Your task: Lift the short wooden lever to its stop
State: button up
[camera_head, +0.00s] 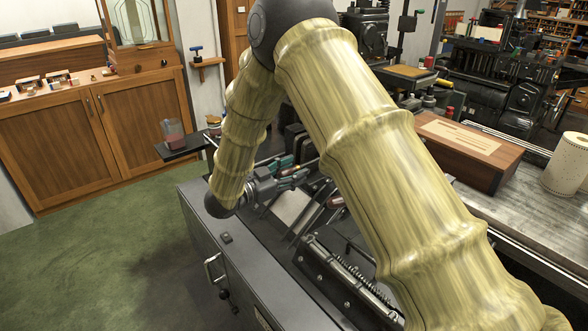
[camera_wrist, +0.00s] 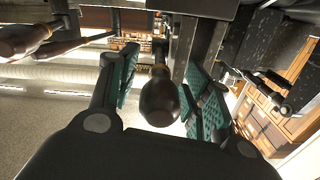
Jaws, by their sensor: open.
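My gripper (camera_head: 288,175) is at the machine bench in the head view, its teal-padded fingers spread. In the wrist view my gripper (camera_wrist: 165,82) is open around a short dark wooden handle (camera_wrist: 160,100), which looks like the short lever. The handle's rounded end lies between the two pads, pointing toward the palm. Gaps show on both sides of it, so the fingers do not appear closed on it. In the head view my arm and gripper largely hide this handle.
Another wooden handle (camera_wrist: 24,38) reaches in at the upper left of the wrist view, near one finger. A reddish handle (camera_head: 337,202) and metal rods lie right of my gripper in the head view. A spring mechanism (camera_head: 345,272) sits in front. Green floor (camera_head: 110,260) is clear at left.

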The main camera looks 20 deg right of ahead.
jog(key=shift+w+d, duration=0.15)
jog(key=shift+d, duration=0.35)
grip_shut()
jog(key=shift+r+y+p, duration=0.6)
jog(key=shift+r+p, duration=0.4)
jog(key=shift+p, duration=0.25)
jog(key=shift+w+d+r+g+y+p, duration=0.15)
jog(key=shift+r+g+y+p, duration=0.35)
jog(key=shift+r+y+p, duration=0.55)
jog(key=y+p, duration=0.1)
jog(key=p, duration=0.1)
jog(key=shift+d+r+g+p, duration=0.25)
jog(key=shift+r+g+p, duration=0.05)
jog(key=shift+r+p, duration=0.1)
jog(key=shift+w+d+r+y+p, duration=0.1)
jog(key=shift+d+r+y+p, duration=0.1)
jog(key=shift+y+p, duration=0.25)
